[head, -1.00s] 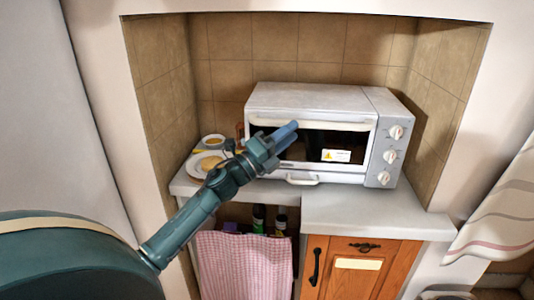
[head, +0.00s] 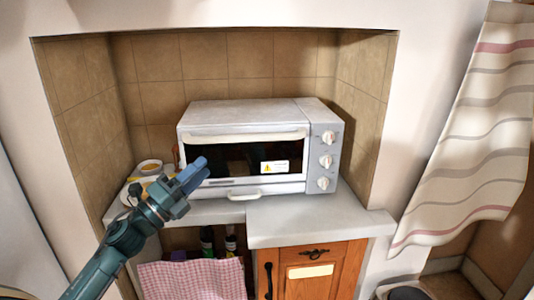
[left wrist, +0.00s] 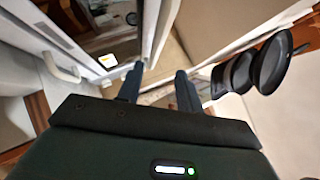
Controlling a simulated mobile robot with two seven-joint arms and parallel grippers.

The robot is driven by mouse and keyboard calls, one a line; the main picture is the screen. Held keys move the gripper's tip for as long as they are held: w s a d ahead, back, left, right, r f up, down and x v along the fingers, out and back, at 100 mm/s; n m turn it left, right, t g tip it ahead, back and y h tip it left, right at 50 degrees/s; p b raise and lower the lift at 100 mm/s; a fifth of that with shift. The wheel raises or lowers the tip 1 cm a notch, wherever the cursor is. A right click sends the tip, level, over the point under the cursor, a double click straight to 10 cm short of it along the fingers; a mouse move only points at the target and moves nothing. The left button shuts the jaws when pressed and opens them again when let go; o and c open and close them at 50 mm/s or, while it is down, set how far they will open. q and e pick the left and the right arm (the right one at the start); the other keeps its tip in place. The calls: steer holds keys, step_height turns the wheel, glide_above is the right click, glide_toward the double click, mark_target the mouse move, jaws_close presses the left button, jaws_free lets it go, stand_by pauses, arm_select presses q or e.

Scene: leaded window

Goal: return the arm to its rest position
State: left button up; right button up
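My left arm comes in from the lower left of the head view. Its gripper (head: 192,176) is in front of the left part of the white toaster oven (head: 246,116), and the oven's door looks shut. In the left wrist view, the two fingers of my left gripper (left wrist: 158,84) stand apart with nothing between them, so it is open and empty. The oven's front and handle (left wrist: 62,68) show at the left of that view. The arm partly hides the plate (head: 131,194) at the left of the counter. My right gripper is not in view.
The oven stands in a tiled niche on a grey counter (head: 320,222). A pink checked towel (head: 192,280) hangs below, beside a wooden cabinet (head: 312,272). A striped curtain (head: 470,140) hangs at the right. Dark round objects (left wrist: 270,65) show in the left wrist view.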

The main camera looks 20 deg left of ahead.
arm_select(q)
steer(key=s+d+f+n+g+y+p, duration=0.1)
steer(key=s+d+f+n+g+y, duration=0.2)
steer(key=f+n, duration=0.5)
steer(key=s+d+f+n+g+y+p, duration=0.1)
steer(key=s+d+f+n+y+p, duration=0.15)
steer(key=d+f+n, duration=0.5)
steer(key=s+d+f+n+g+h, duration=0.1)
steer(key=s+d+f+n+g, duration=0.5)
steer(key=s+d+f, duration=0.7)
steer(key=shift+s+d+f+n+g+p, duration=0.3)
steer(key=shift+f+n+g+p, duration=0.15)
steer(key=shift+n, duration=0.6)
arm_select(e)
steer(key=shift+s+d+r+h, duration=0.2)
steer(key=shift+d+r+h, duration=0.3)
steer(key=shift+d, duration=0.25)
arm_select(q)
steer(key=shift+h, duration=0.25)
